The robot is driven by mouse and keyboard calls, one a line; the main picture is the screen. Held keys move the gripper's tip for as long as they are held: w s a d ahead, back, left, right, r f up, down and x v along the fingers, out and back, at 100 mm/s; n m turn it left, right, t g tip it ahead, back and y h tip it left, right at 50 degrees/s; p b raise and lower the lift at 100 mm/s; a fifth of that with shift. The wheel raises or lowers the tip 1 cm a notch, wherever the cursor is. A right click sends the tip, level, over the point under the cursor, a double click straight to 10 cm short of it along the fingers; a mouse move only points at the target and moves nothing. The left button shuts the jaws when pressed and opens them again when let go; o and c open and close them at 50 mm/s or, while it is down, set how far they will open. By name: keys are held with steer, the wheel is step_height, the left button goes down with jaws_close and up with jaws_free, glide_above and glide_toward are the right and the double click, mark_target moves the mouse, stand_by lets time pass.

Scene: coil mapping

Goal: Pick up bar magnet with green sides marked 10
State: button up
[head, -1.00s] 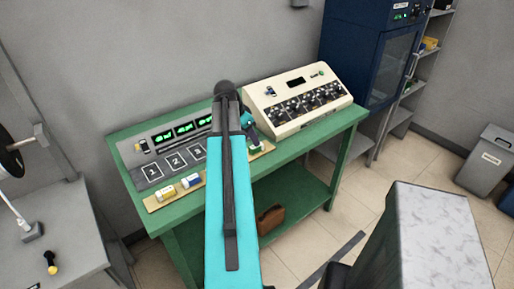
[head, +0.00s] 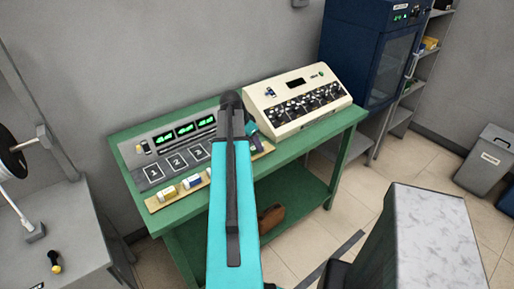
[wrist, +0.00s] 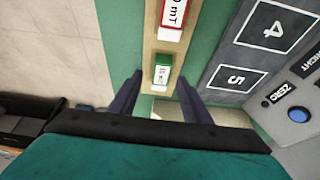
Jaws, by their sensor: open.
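A small bar magnet with green sides and a white label (wrist: 162,72) lies on a narrow wooden strip (wrist: 150,45) in the wrist view. Its printed number is too small to read surely. My gripper (wrist: 159,77) is open, with one dark finger on each side of the magnet in the picture. I cannot tell how far the fingertips are above it. Nothing is held. In the head view my arm hides the green magnet.
A red-sided magnet (wrist: 174,12) lies farther along the strip. A yellow magnet (head: 167,193) and a blue one (head: 192,182) sit at the strip's left end. A panel with numbered squares (head: 176,162) and a cream console (head: 297,105) stand on the green table (head: 152,221).

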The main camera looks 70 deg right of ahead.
steer(key=shift+x, duration=1.05)
steer(key=shift+r, duration=0.1)
jaws_close()
